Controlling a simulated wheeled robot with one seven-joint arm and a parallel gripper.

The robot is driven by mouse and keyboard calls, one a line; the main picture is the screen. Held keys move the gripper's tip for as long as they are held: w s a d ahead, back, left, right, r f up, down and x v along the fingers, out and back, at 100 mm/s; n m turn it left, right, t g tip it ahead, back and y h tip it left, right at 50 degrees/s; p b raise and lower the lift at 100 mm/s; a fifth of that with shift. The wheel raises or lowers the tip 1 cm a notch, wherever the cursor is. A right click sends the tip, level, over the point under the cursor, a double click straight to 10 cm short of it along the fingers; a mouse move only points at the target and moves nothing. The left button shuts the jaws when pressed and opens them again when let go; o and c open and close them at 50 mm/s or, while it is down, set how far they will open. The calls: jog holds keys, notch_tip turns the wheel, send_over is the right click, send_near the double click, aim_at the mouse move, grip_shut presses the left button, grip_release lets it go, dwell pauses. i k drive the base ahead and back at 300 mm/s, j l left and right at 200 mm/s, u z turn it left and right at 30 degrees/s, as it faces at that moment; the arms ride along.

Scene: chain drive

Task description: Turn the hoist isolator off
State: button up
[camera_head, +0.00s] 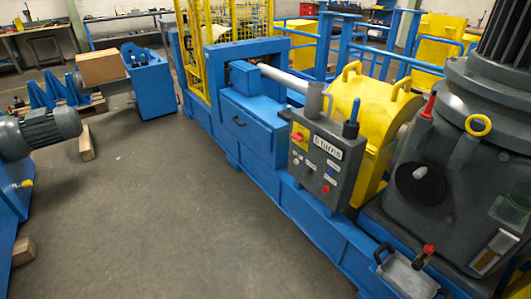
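A grey control panel (325,160) stands at the front of the blue machine, right of centre. At its upper left is a rotary switch (298,136) with a red handle on a yellow plate, the only isolator-like switch I see. Its handle looks slanted, but I cannot read its position marks. A white label (328,147) reading "5 turns" sits beside it. Small coloured buttons (327,189) sit lower on the panel. No label naming the hoist is legible. My gripper is not in view.
A blue-handled lever (351,120) rises by the panel's top right. A yellow guard (375,110) stands behind it. Right of it is a large grey gear housing (450,190) with a red-handled lever (428,106). The grey floor (165,210) left of the machine is clear.

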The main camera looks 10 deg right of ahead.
aim_at(299, 137)
jog(key=i+z, duration=0.15)
jog(key=i, duration=0.15)
jog(key=i+j+z, duration=0.15)
jog(key=i+j, duration=0.4)
jog(key=i+j+z, duration=0.1)
jog(key=i+j, duration=0.3)
jog(key=j, duration=0.15)
jog(key=i+j, duration=0.4)
jog(key=i+j+z, duration=0.15)
jog(key=i+j, duration=0.2)
jog(key=j, duration=0.25)
